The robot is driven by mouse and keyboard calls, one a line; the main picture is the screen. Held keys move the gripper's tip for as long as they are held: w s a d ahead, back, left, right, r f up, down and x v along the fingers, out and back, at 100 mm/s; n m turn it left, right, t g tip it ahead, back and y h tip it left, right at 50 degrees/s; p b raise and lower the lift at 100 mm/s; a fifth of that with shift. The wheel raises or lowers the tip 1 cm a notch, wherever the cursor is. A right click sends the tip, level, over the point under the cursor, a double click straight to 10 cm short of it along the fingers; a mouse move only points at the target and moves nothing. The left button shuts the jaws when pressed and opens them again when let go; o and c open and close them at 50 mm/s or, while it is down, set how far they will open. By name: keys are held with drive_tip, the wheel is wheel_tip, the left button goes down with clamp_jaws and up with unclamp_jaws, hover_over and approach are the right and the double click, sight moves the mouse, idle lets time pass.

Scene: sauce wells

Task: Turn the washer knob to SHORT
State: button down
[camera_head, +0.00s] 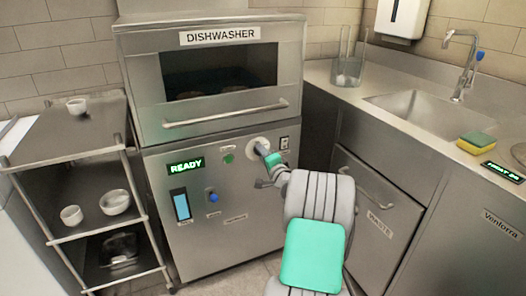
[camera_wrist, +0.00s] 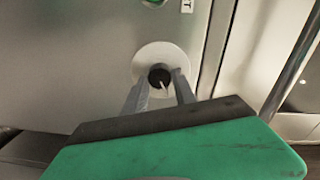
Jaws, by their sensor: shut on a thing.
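The washer is a steel machine (camera_head: 230,225) labelled DISHWASHER. Its knob has a pale round dial plate (camera_head: 258,144) on the right of the front panel. In the wrist view the knob (camera_wrist: 159,76) is dark with a light pointer line, in the middle of the pale plate (camera_wrist: 150,58). My gripper (camera_wrist: 159,86) has its two fingers on either side of the knob, shut on it. In the head view my gripper (camera_head: 264,152) reaches the dial and hides part of it. The markings around the dial are not readable.
A green READY display (camera_head: 185,166), a green button (camera_head: 228,158), a blue knob (camera_head: 212,197) and a small switch (camera_head: 284,143) are on the same panel. The door handle (camera_head: 225,115) runs above. A rack with bowls (camera_head: 116,201) stands left; a sink (camera_head: 425,105) is right.

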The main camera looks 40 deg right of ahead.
drive_tip(key=shift+m, duration=0.5)
drive_tip(key=shift+p, duration=0.3)
drive_tip(key=c, duration=1)
unclamp_jaws()
drive_tip(key=p+v, duration=0.1)
drive_tip(key=v, duration=0.7)
drive_tip(key=shift+d, duration=0.1)
